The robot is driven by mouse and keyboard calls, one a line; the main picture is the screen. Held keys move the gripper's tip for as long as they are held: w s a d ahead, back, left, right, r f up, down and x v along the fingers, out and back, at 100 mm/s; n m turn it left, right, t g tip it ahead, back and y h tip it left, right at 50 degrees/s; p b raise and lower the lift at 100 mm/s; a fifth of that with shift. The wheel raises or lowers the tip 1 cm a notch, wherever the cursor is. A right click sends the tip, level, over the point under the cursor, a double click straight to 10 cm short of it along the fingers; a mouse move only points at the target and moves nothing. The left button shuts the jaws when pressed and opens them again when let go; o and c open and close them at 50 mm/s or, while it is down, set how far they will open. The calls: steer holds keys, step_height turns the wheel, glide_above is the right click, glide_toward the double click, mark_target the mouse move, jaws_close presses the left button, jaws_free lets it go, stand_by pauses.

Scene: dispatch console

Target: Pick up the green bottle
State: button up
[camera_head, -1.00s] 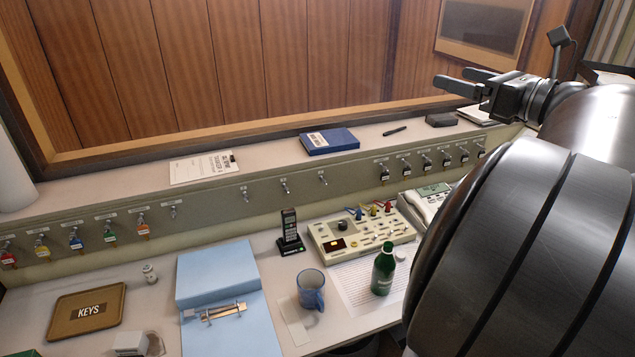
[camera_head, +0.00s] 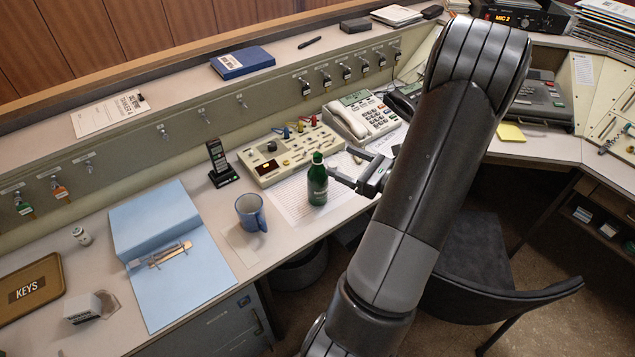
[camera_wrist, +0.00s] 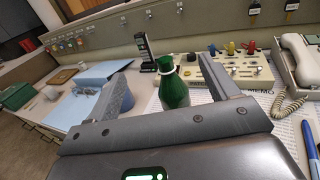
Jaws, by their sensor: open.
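The green bottle (camera_head: 317,181) stands upright on the desk, on a white printed sheet (camera_head: 290,200), with a pale band at its neck. My gripper (camera_head: 345,170) is just to the right of the bottle in the head view. In the wrist view, the bottle (camera_wrist: 174,88) stands ahead, between the two open fingers of my gripper (camera_wrist: 164,85). The fingers are apart and nothing is held. The wrist view does not show clearly how far ahead of the fingertips the bottle is. The bottle's lower part is hidden there by my gripper body.
A blue mug (camera_head: 250,212) stands left of the bottle, and a beige control panel (camera_head: 290,152) lies behind it. A black handset (camera_head: 219,163), a telephone (camera_head: 362,117) and an open blue binder (camera_head: 180,262) are on the desk. A dark chair (camera_head: 490,270) stands at the right.

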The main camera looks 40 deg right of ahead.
glide_toward(312, 181)
steer(key=w+d+f, duration=0.2)
steer(key=f, duration=0.1)
steer(key=shift+d+f, duration=0.15)
steer(key=shift+f, duration=0.05)
steer(key=shift+w+f, duration=0.15)
steer(key=shift+w, duration=0.05)
steer(key=x, duration=1)
steer(key=shift+w+f, duration=0.1)
steer(key=shift+w, duration=0.15)
steer(key=c, duration=1.2)
